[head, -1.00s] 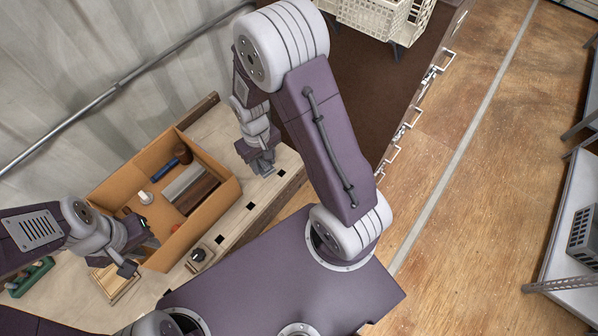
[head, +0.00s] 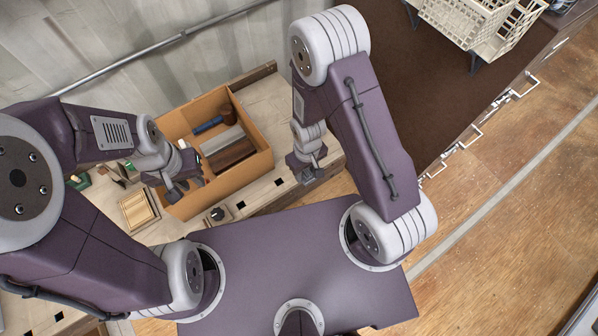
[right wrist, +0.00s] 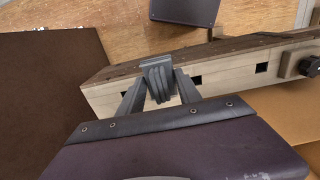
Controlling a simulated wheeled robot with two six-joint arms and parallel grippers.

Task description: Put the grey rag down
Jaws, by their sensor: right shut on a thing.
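The grey rag (right wrist: 157,80) is bunched between the fingers of my right gripper (right wrist: 155,92) in the right wrist view. The gripper is shut on it and holds it by the edge of the wooden bench (right wrist: 110,95). In the head view my right gripper (head: 308,172) is over the bench, right of the cardboard box, and the rag is too small to make out clearly. My left gripper (head: 184,188) is at the box's left side, its fingers apart with nothing seen between them.
The open cardboard box (head: 235,183) holds a blue tool (head: 208,125), a grey roll (head: 222,140) and a brown block (head: 232,154). A wooden slatted piece (head: 138,209) and a black knob (head: 217,214) are nearby. A brown counter (head: 425,75) with cream crates (head: 475,22) is at right.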

